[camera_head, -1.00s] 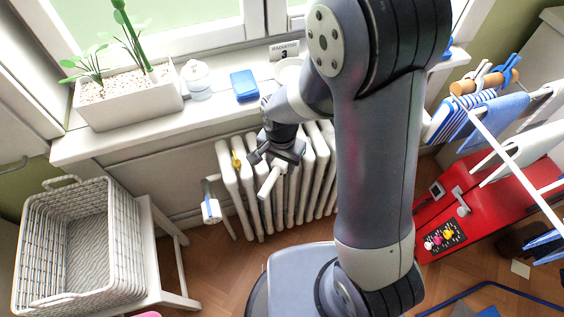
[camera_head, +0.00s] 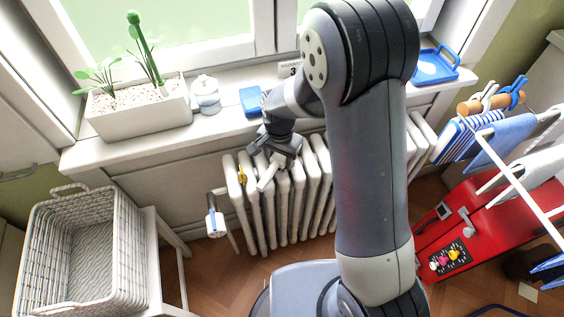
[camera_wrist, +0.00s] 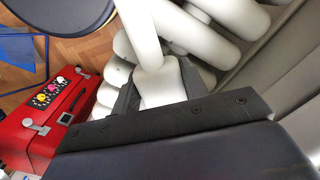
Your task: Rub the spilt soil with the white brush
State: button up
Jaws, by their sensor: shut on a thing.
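My gripper (camera_head: 277,146) is in front of the windowsill, just above the white radiator. It is shut on the white brush (camera_head: 268,178), which points down and slightly left, close to the radiator. In the wrist view a white block of the brush (camera_wrist: 160,90) sits between the two dark fingers of my gripper (camera_wrist: 157,82), with a white rod-like part reaching away from it. I cannot make out the spilt soil in either view. My arm hides part of the sill and radiator.
The radiator (camera_head: 295,205) stands under the sill (camera_head: 105,152). On the sill are a planter (camera_head: 140,118), a white jar (camera_head: 206,95), a blue block (camera_head: 250,100) and a blue tray (camera_head: 437,66). A basket (camera_head: 45,280) is at left, a red case (camera_head: 490,215) and drying rack at right.

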aim_at(272, 170)
jog(key=shift+s+a, duration=0.2)
jog(key=shift+a, duration=0.6)
jog(key=shift+s+d+f+b, duration=0.1)
jog(key=shift+s+d, duration=0.1)
jog(key=shift+s, duration=0.45)
jog(key=shift+s+d+b, duration=0.1)
jog(key=shift+s+d, duration=0.1)
jog(key=shift+s, duration=0.5)
jog(key=shift+s+d+f+b, duration=0.1)
jog(key=shift+s+d, duration=0.1)
jog(key=shift+s, duration=0.45)
jog(key=shift+s+d+r, duration=0.1)
jog(key=shift+s+d, duration=0.15)
jog(key=shift+s, duration=0.6)
jog(key=shift+s+d+r, duration=0.1)
jog(key=shift+s+d, duration=0.15)
jog(key=shift+s, duration=0.55)
jog(key=shift+s+a+r, duration=0.1)
jog(key=shift+s+a, duration=0.05)
jog(key=shift+a, duration=0.65)
jog(key=shift+w+a, duration=0.3)
jog(key=shift+w, duration=0.6)
jog(key=shift+w+a, duration=0.25)
jog(key=shift+w, duration=0.65)
jog(key=shift+w+a, duration=0.25)
jog(key=shift+w, duration=0.7)
jog(key=shift+w+a, duration=0.25)
jog(key=shift+w, duration=0.65)
